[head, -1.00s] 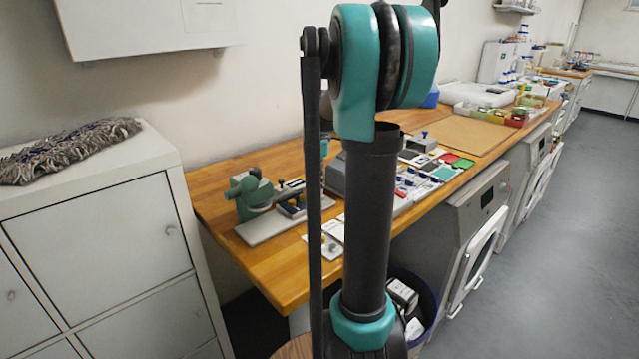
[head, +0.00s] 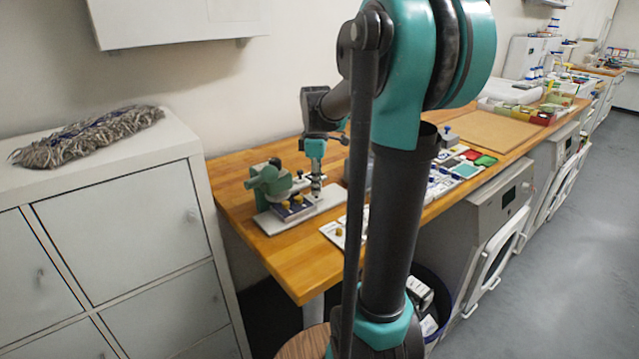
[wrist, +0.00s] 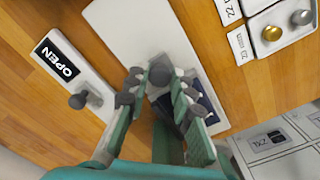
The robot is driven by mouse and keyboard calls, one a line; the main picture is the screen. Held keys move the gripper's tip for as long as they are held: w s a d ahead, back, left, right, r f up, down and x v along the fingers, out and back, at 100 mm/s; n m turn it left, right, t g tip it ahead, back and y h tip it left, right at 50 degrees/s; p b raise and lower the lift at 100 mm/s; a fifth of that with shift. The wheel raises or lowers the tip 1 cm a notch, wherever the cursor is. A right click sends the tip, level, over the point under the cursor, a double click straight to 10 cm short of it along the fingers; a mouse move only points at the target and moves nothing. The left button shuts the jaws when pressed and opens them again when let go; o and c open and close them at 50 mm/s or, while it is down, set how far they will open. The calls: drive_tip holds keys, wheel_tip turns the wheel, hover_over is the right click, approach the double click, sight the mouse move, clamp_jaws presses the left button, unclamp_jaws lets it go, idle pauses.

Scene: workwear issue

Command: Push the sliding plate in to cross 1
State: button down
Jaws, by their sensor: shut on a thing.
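My gripper (head: 316,185) is over the press fixture on the wooden bench, pointing down. In the wrist view my gripper (wrist: 159,90) is shut on a dark grey round knob (wrist: 160,74), with a finger on each side of it. A dark blue plate (wrist: 207,108) shows partly beside the right finger; my fingers hide much of it, and I cannot tell how the knob joins it. Both are over the long pale base (wrist: 135,28). The green press (head: 266,183) stands left of my gripper in the head view, with a dark blue block (head: 293,210) in front. I cannot make out cross 1.
A card with brass and steel knobs (wrist: 285,35) is at upper right. A white cabinet (head: 120,220) with a mop head stands left of the bench.

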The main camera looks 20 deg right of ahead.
drive_tip(key=c, duration=1.3)
unclamp_jaws()
wheel_tip(320, 180, up, 12)
